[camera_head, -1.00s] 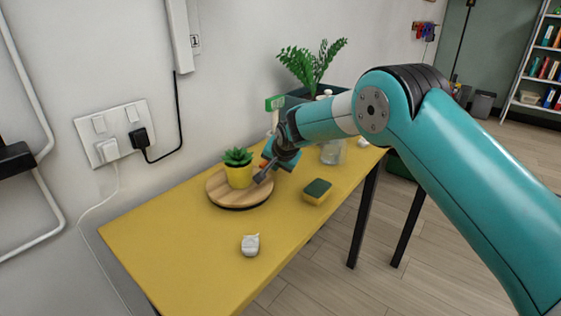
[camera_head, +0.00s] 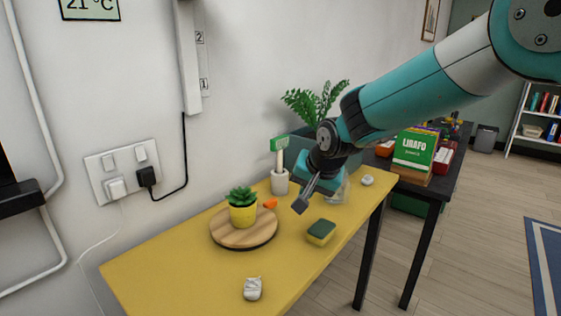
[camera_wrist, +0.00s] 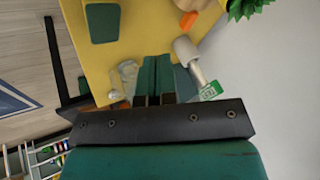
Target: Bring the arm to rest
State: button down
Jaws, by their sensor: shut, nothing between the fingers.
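My arm is teal and reaches in from the upper right of the head view. My gripper (camera_head: 300,206) is shut and empty, held above the yellow table (camera_head: 180,268) between the round wooden board and the sponge. It touches nothing that I can see. In the wrist view my gripper (camera_wrist: 154,100) shows as two dark fingers close together at the lower middle, with the yellow table (camera_wrist: 150,25) beyond them.
A potted succulent (camera_head: 242,210) stands on a wooden board (camera_head: 232,236). A green-topped sponge (camera_head: 320,232), a crumpled white item (camera_head: 252,288) and a white holder (camera_head: 280,183) are on the table. A dark table (camera_head: 452,176) with books (camera_head: 413,152) adjoins behind. The front floor is clear.

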jog(key=s+d+r+n+g+p, duration=0.2)
jog(key=s+r+n, duration=0.1)
jog(key=s, duration=0.8)
jog(key=s+d+r+n+g+p, duration=0.2)
jog(key=s+r+n, duration=0.2)
jog(key=s, duration=0.7)
jog(key=s+d+r+n+g+y+p, duration=0.1)
jog(key=s+r, duration=0.4)
jog(key=s, duration=0.7)
jog(key=shift+d+r+n+g+p, duration=0.2)
jog(key=shift+d+n+g+p, duration=0.35)
jog(key=shift+d+n, duration=0.55)
